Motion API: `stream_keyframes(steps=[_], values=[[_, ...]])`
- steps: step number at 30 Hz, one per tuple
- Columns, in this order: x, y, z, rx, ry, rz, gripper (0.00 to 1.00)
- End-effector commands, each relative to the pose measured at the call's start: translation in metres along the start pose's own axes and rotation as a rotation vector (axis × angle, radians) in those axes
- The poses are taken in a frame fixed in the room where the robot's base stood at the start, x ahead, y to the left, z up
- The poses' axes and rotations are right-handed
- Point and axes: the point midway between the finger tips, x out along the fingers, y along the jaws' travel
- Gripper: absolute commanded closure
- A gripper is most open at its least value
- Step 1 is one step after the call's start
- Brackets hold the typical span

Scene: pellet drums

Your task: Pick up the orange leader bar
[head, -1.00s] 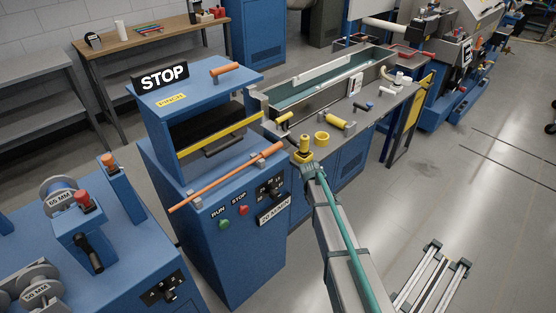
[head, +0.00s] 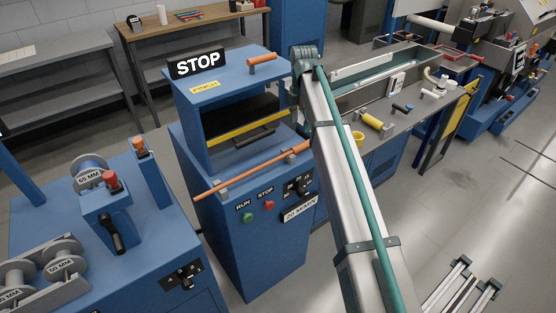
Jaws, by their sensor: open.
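The orange leader bar (head: 245,175) is a long thin orange rod. It lies slantwise across the front ledge of the blue STOP machine (head: 245,240), below the yellow edge strip. Its left end sticks out past the cabinet, and its right end meets the outline of my arm. It rests on small grey supports (head: 222,191). My arm rises from the lower right to a dark joint beside the machine's top right corner, and a dark link drops behind it. My gripper is not visible; my arm hides the area beyond the bar's right end.
A short orange handle (head: 262,59) sits on the machine's top. A grey bench (head: 400,125) with a yellow roller (head: 372,121) and a long trough is to the right. A blue spool stand (head: 150,250) is at left front.

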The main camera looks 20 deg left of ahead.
Motion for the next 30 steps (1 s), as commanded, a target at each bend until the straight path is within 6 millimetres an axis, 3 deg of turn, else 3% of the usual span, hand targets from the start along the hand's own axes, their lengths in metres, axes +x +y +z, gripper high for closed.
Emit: stream_keyframes(steps=[5, 12, 23, 30], values=[[0.012, 0.001, -0.005, -0.022, 0.006, 0.002, 0.42], [0.046, 0.001, -0.004, -0.020, 0.006, 0.001, 0.42], [0.069, 0.001, -0.003, -0.018, 0.005, 0.001, 0.42], [0.100, 0.002, -0.003, -0.018, 0.005, 0.001, 0.42]])
